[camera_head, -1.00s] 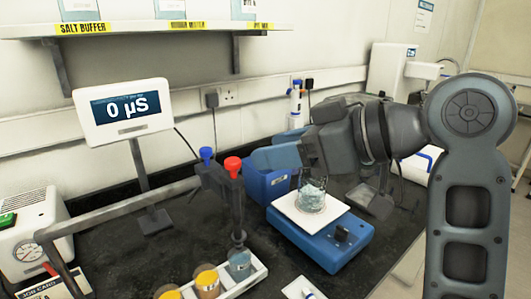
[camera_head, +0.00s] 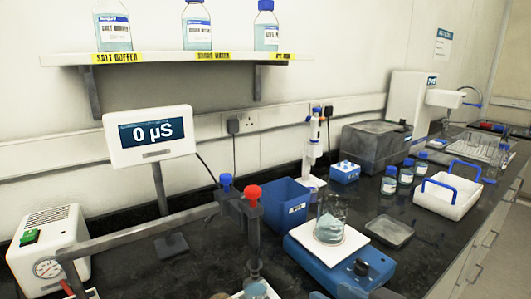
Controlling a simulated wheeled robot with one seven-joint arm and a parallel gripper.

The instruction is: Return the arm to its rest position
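My gripper is not in view, and almost none of my arm shows. A small dark shape at the bottom edge, right of the blue stirrer, may be part of my arm; I cannot tell. A glass beaker (camera_head: 330,220) with pale blue contents stands upright on the white top plate of the blue stirrer (camera_head: 345,268). Nothing touches the beaker from above.
A rail stand with blue and red knobs (camera_head: 253,192) is at front centre. A blue bin (camera_head: 286,203), a pipette stand (camera_head: 315,140), small bottles (camera_head: 389,181) and a white tray (camera_head: 447,195) stand behind and right.

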